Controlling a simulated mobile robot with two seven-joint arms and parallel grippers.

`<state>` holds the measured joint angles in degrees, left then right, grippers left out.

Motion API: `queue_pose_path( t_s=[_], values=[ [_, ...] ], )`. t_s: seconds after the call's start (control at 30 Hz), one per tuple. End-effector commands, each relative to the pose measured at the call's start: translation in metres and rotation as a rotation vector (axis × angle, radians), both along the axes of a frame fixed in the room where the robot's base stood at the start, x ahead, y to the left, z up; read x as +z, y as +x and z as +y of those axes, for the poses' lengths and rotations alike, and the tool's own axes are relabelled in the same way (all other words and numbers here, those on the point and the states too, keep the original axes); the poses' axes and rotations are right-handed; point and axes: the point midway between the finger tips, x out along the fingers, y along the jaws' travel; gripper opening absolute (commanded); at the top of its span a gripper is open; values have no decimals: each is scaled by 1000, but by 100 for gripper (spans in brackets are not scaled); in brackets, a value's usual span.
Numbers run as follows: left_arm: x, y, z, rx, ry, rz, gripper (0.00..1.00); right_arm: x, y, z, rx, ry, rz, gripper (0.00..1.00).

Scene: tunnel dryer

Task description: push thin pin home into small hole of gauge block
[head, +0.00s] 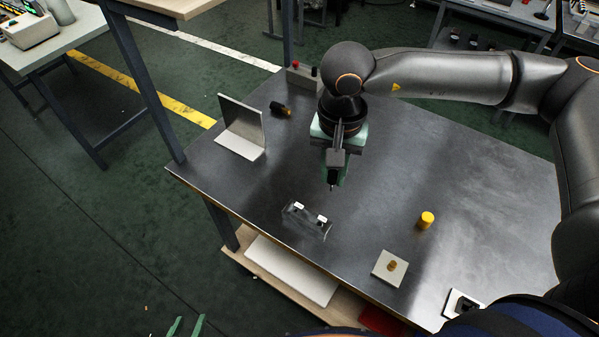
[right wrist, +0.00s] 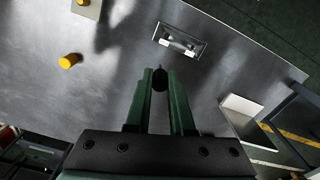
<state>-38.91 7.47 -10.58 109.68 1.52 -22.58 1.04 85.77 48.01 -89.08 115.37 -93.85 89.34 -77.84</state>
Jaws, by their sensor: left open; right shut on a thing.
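The gauge block (head: 307,221) is a dark grey block with two white patches on top, each beside a dark spot. It stands near the table's front left edge and also shows in the right wrist view (right wrist: 180,42). My right gripper (head: 334,180) is shut on a thin dark pin (right wrist: 160,76), whose tip points down. The pin is above the table, apart from the block and behind it in the head view. The small hole cannot be made out clearly. My left gripper (head: 186,326) shows only its green fingertips at the bottom edge, apart and empty, off the table.
A bracket (head: 241,128), a dark cylinder (head: 281,109) and a button box (head: 303,76) stand toward the back. A yellow cylinder (head: 426,220) and a pale plate with a brass piece (head: 390,267) lie to the right of the block. The metal table (head: 380,195) is clear around the block.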

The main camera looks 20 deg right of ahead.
Motion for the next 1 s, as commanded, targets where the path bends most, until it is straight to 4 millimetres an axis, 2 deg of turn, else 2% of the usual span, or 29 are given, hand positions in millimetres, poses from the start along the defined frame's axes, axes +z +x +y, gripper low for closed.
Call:
queue_pose_path(
  t_s=[0.7,0.9,1.0],
  values=[
    [-3,0,1,1,1,0,50,-15,25,44,-1587,8,-5,0],
    [-4,0,1,1,1,0,50,-19,29,55,-1972,9,-3,0],
    [-4,0,1,0,1,0,50,-20,30,59,-2105,9,-2,0]
  ],
)
